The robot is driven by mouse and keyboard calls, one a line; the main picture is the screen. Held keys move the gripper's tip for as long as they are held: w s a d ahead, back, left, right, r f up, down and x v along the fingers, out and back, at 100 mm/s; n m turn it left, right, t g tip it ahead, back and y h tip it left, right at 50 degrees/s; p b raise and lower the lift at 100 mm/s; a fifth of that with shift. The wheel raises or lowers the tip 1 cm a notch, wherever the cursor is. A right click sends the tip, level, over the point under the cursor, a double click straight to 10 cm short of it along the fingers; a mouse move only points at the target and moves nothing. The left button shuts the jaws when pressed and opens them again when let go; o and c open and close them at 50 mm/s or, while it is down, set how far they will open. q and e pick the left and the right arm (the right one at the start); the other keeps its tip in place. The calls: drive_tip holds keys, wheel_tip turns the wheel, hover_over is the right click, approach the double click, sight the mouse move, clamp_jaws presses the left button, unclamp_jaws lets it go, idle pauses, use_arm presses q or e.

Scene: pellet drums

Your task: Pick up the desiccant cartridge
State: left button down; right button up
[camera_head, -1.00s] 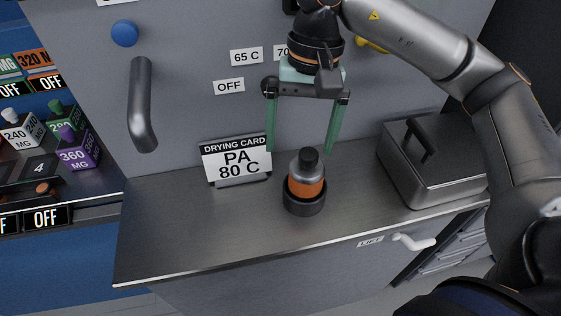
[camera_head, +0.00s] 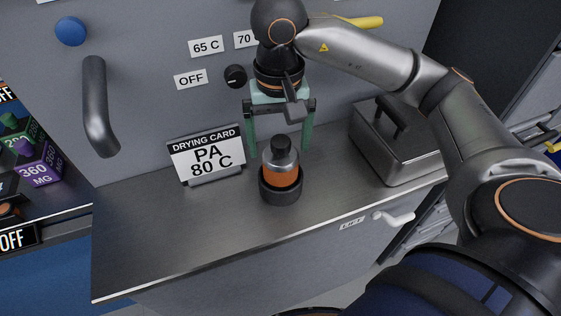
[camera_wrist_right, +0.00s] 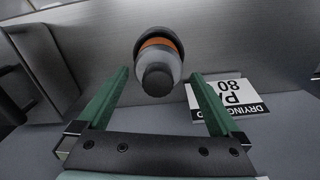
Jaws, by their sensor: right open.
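The desiccant cartridge (camera_head: 281,165) is a grey and orange cylinder with a black cap. It stands upright in a round black cup (camera_head: 281,191) on the steel counter. My right gripper (camera_head: 278,148) is open and empty, pointing down, with its green fingers at the height of the cartridge's upper part. In the head view one finger shows on each side of the cartridge, partly behind it. In the right wrist view the cartridge (camera_wrist_right: 160,68) shows cap first, around and beyond the open fingertips (camera_wrist_right: 159,76). No contact can be made out. My left gripper is not in view.
A drying card reading PA 80 C (camera_head: 208,157) stands close on the left. A lidded steel box (camera_head: 400,145) stands on the right. A grey panel with a dark knob (camera_head: 235,76) and a handle (camera_head: 97,105) rises behind. The counter's front left (camera_head: 150,250) is clear.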

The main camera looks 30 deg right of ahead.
sight(281, 156)
wheel_tip(281, 156, down, 4)
drive_tip(key=shift+s+d+f+p, duration=0.1)
drive_tip(key=shift+f+p, duration=0.05)
drive_tip(key=shift+p, duration=0.2)
drive_tip(key=shift+c, duration=0.2)
drive_tip(key=c, duration=1.4)
drive_tip(key=shift+c, duration=0.2)
